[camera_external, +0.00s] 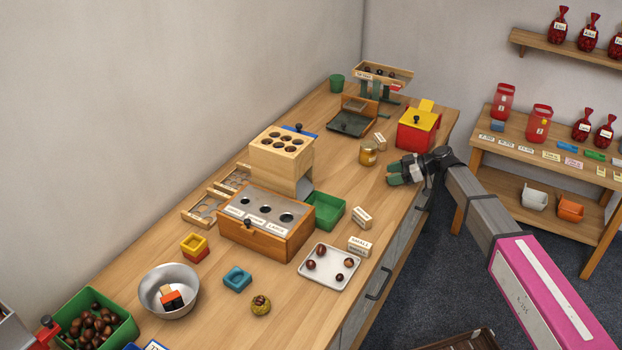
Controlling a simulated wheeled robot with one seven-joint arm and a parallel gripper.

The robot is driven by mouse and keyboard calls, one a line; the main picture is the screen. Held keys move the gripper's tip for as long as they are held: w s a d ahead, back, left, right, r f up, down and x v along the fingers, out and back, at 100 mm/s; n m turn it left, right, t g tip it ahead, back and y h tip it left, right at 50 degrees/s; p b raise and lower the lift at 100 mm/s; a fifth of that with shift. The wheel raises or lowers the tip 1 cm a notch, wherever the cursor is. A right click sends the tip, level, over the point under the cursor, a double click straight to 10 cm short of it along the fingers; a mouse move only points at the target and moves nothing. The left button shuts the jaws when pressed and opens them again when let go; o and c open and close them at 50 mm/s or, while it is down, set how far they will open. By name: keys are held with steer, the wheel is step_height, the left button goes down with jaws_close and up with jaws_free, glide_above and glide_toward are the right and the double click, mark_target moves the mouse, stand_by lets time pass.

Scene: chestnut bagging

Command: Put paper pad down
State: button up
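My gripper (394,174), dark with green fingertips, is over the right edge of the wooden bench, low near its top, to the right of the small jar. I cannot tell whether the fingers are apart or closed, and I see no paper pad clearly between them. No thing in view can be surely named as the paper pad. Small pale labelled blocks lie on the bench: one by the green tray (362,217), a stack by the white tray (360,246), and one behind the jar (380,141).
The bench (225,305) holds a wooden sorting box (262,238), a green tray (325,212), a white tray with chestnuts (318,278), a jar (368,153), a red and yellow box (417,130) and a steel bowl (150,298). Bare wood lies left of my gripper.

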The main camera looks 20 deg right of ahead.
steer(key=shift+o, duration=1.3)
steer(key=shift+d, duration=0.1)
steer(key=v, duration=1)
steer(key=shift+s+r, duration=0.15)
steer(key=shift+s, duration=0.1)
steer(key=shift+o, duration=0.6)
steer(key=shift+s+r, duration=0.1)
